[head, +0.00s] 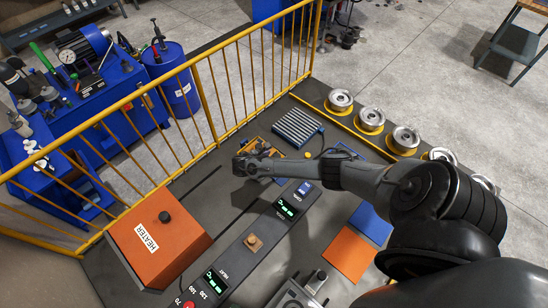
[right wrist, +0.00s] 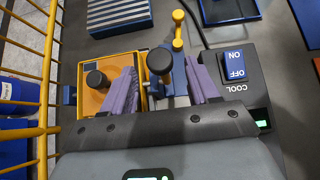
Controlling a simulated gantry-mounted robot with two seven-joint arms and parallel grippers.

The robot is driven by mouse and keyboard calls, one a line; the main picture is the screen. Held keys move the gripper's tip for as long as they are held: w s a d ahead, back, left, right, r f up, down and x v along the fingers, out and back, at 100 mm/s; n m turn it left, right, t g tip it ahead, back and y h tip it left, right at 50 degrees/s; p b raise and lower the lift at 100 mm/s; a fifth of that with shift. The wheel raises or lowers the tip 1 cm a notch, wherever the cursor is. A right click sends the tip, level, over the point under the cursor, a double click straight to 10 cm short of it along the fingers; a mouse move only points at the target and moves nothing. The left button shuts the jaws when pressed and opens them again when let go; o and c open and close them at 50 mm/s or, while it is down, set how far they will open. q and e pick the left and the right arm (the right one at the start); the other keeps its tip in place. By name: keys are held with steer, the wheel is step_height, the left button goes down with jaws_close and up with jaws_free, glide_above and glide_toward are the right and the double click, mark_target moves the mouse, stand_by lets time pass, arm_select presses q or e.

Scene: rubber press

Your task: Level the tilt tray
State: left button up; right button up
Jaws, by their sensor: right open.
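My right gripper (head: 256,166) reaches in from the right over the bench in the head view. In the right wrist view my right gripper (right wrist: 161,68) is open, with its purple-padded fingers spread. A black ball knob (right wrist: 160,62) shows between the fingers, with clear room on both sides. An orange-yellow tray (right wrist: 92,101) with another black knob (right wrist: 97,79) lies left of the fingers. It looks like the tilt tray; its tilt is hard to tell. In the head view the yellow tray (head: 252,146) is partly hidden by my gripper. My left gripper is not in view.
A console with a COOL switch (right wrist: 236,64) stands close right of the fingers. A yellow-knobbed lever (right wrist: 178,30) and a ribbed blue-framed rack (head: 297,127) lie beyond. An orange heater box (head: 160,240) stands front left. A yellow railing (head: 190,95) runs along the left edge.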

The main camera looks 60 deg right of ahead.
steer(key=v, duration=0.8)
